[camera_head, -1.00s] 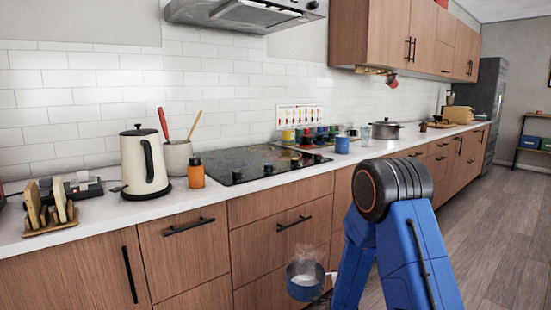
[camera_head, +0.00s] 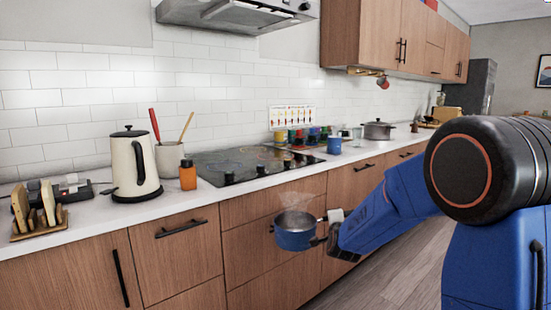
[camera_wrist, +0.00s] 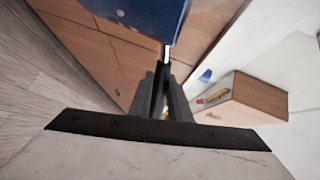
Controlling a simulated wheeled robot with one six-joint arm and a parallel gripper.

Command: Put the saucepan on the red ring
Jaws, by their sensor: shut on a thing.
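The blue saucepan (camera_head: 295,240) hangs upright in front of the wooden drawers, below the counter top, with faint steam above it. It also shows at the top of the wrist view (camera_wrist: 140,14). My gripper (camera_head: 326,232) is shut on its handle, at the pan's right side; the wrist view shows the fingers (camera_wrist: 163,85) closed around the handle. The black hob (camera_head: 245,162) is set in the counter above and behind the pan. Faint coloured marks show on its glass, but I cannot make out a red ring among them.
On the counter (camera_head: 90,222), a cream kettle (camera_head: 128,170), an orange bottle (camera_head: 187,175) and a utensil pot (camera_head: 170,160) stand left of the hob. A blue mug (camera_head: 334,145) and a lidded pot (camera_head: 377,130) stand to its right. The range hood (camera_head: 240,14) hangs above.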

